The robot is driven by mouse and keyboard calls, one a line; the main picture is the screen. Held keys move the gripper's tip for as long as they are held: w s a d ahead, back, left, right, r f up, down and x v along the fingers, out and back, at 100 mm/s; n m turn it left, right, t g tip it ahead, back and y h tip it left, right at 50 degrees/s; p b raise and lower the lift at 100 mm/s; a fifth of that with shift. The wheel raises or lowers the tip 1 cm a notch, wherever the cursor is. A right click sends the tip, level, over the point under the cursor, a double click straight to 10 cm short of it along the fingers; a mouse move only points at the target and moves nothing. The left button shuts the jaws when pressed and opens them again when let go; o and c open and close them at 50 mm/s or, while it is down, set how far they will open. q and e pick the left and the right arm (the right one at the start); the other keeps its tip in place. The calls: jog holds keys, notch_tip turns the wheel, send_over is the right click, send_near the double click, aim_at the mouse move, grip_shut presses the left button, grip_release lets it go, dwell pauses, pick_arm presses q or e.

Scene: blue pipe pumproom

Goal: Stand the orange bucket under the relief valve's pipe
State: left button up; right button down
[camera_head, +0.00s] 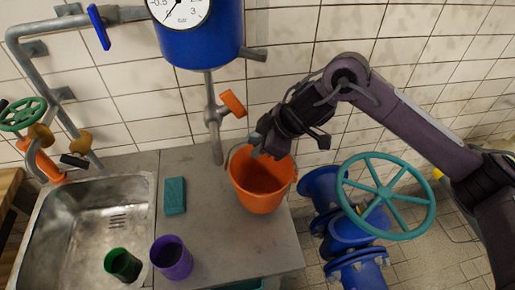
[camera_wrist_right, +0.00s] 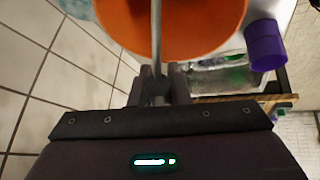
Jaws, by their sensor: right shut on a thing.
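The orange bucket (camera_head: 262,202) is upright at the right part of the grey counter, and its open mouth faces up. I cannot tell if its base touches the counter. My right gripper (camera_head: 262,142) is at its back rim, shut on its grey wire handle; the bucket (camera_wrist_right: 190,35) and handle (camera_wrist_right: 157,40) also show in the right wrist view. A grey pipe (camera_head: 217,150) with an orange-levered valve (camera_head: 232,103) comes down from the blue tank (camera_head: 205,45), just left of the bucket. I cannot tell for certain whether this is the relief valve's pipe. My left gripper is not in view.
A teal sponge (camera_head: 175,195), a purple cup (camera_head: 171,258) and a green cup (camera_head: 122,264) are to the left, by the steel sink (camera_head: 85,225). A blue valve with a teal handwheel (camera_head: 386,196) stands right of the counter (camera_head: 225,255). The counter's front middle is clear.

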jog(key=shift+w+a, duration=0.1)
jog(key=shift+a, duration=0.25)
notch_tip(320, 180, down, 4)
jog(key=shift+d+r+p, duration=0.1)
jog(key=shift+r+p, duration=0.15)
jog(key=shift+p, duration=0.45)
jog(key=shift+f, duration=0.15)
jog(key=c, duration=1.4)
grip_release()
jog(key=shift+o, duration=0.2)
